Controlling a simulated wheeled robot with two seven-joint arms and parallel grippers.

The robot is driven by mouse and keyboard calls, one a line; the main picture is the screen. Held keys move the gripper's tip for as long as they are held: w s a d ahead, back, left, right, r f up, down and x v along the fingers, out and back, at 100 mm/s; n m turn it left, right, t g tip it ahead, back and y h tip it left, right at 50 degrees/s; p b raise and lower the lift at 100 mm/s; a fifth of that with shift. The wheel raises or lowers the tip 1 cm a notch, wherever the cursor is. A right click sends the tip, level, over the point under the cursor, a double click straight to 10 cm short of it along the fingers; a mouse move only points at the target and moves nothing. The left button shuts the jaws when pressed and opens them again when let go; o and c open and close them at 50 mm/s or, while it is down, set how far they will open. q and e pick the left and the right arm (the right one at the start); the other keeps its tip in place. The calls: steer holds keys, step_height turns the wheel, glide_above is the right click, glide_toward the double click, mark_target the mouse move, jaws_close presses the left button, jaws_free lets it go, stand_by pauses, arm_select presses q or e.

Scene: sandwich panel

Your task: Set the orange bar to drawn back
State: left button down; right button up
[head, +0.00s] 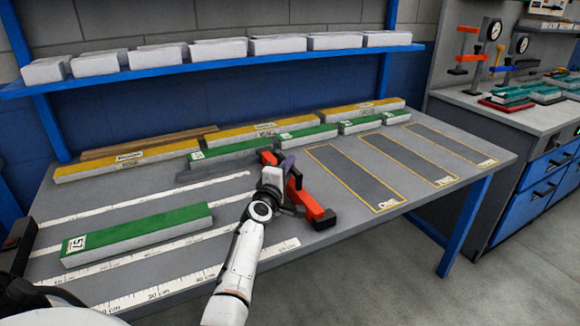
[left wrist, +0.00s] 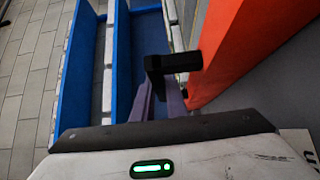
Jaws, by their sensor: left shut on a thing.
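The orange bar (head: 304,200) lies across the grey bench at the middle, with black parts at its ends. It fills the upper right of the left wrist view (left wrist: 240,45), where a black L-shaped handle (left wrist: 170,63) sticks out from its side. My left gripper (head: 287,168) reaches the bar from the near left. Its purple fingers (left wrist: 163,104) are shut at the handle; my gripper and wrist hide part of the bar and the exact contact. My right gripper does not show.
A green block marked 57 (head: 140,235) lies among white rulers at left. Yellow and green blocks line the back under a blue shelf (head: 200,70) of white blocks. Outlined slots ONE (head: 352,178), TWO and THREE are bare at right. A side bench (head: 530,118) stands beyond a gap.

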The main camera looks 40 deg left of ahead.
arm_select(q)
steer(key=c, duration=1.9)
jaws_free()
steer(key=shift+w+d+r, duration=0.1)
steer(key=shift+w, duration=0.15)
steer(key=shift+o, duration=0.7)
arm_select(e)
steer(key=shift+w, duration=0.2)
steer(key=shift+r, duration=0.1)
